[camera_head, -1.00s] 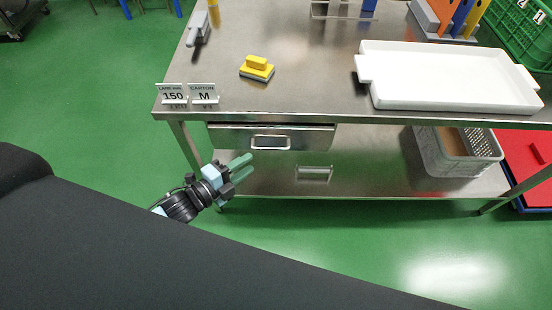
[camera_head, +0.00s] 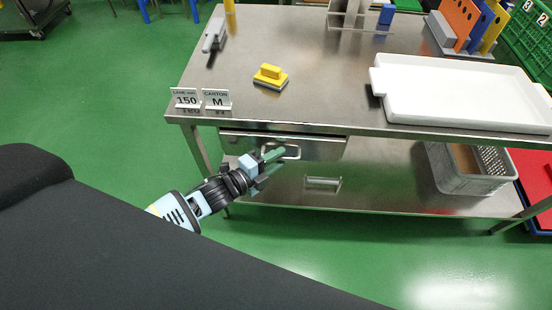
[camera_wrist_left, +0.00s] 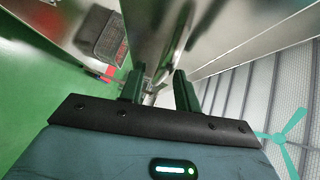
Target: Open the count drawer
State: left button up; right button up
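The steel drawer (camera_head: 325,149) hangs under the front edge of the steel table, and its front looks closed. Its bar handle (camera_head: 292,153) is partly behind my left gripper. My left gripper (camera_head: 273,161) has its green fingers spread at the left end of the handle. In the left wrist view, the fingers (camera_wrist_left: 158,88) stand apart, with a small bright metal piece between their tips that looks like the handle. I cannot tell whether they touch it. My right gripper is not in view.
A grey basket (camera_head: 468,170) stands on the lower shelf. A table leg (camera_head: 197,150) is left of the drawer. Green floor is clear in front.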

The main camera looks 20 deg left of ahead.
pick_arm(q)
grip_shut()
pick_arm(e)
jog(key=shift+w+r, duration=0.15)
